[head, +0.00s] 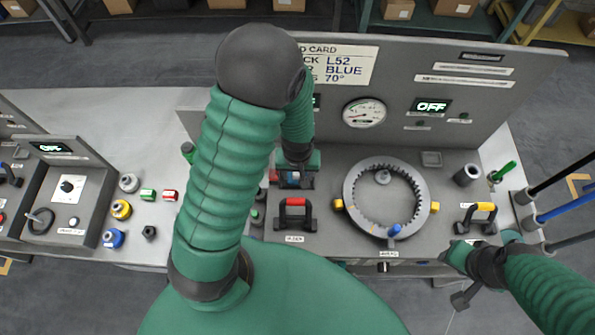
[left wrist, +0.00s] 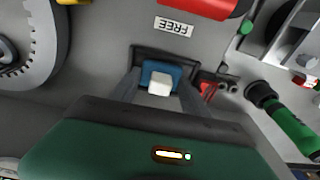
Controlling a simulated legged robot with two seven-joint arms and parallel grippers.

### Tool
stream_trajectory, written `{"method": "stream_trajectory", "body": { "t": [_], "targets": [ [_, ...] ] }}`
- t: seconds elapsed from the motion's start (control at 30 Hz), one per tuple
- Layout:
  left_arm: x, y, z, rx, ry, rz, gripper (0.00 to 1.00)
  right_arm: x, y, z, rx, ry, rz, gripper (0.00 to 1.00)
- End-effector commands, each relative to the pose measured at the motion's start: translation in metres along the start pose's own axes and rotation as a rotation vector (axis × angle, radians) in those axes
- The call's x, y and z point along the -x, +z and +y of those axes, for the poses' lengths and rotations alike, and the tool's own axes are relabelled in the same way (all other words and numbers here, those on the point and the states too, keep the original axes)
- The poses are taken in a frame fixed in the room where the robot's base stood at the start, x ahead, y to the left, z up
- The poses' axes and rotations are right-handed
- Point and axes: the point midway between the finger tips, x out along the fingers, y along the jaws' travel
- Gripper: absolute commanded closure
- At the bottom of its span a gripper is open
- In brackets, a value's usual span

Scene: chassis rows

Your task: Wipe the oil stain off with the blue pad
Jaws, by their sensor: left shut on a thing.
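My left gripper (head: 295,168) reaches down to the bench panel, left of the big ring. In the left wrist view my left gripper (left wrist: 160,88) is shut on the blue pad (left wrist: 151,69), which has a pale block on its near side. The pad is at a dark-framed square patch on the panel; I cannot tell whether it touches the surface. In the head view the gripper largely hides the pad. My right gripper (head: 462,254) is at the bench's front right; its jaws are unclear. I cannot make out an oil stain.
A red-topped handle (head: 295,202) stands just in front of my left gripper. A toothed grey ring (head: 350,205) lies to its right, and a yellow-topped handle (head: 482,207) is farther right. The upright panel with a round gauge (head: 364,112) rises behind. Green-handled tools are close by.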

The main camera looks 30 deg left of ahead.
Motion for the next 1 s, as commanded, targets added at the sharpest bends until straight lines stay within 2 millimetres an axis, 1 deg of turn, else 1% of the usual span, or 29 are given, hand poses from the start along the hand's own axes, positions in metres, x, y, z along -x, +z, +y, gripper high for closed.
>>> {"method": "stream_trajectory", "body": {
  "t": [0.1, 0.4, 1.0],
  "targets": [
    [0.001, 0.000, 0.007, -0.003, 0.000, 0.000, 0.87, 0.003, -0.001, 0.000, 0.000, 0.000, 0.000, 0.64],
    [0.003, -0.001, 0.009, -0.002, 0.002, 0.001, 0.87, 0.005, -0.001, 0.000, 0.000, 0.000, 0.000, 0.64],
    [0.061, -0.008, 0.004, 0.000, 0.000, 0.000, 0.87, 0.057, -0.013, 0.000, 0.000, 0.000, 0.000, 0.64]
  ]
}}
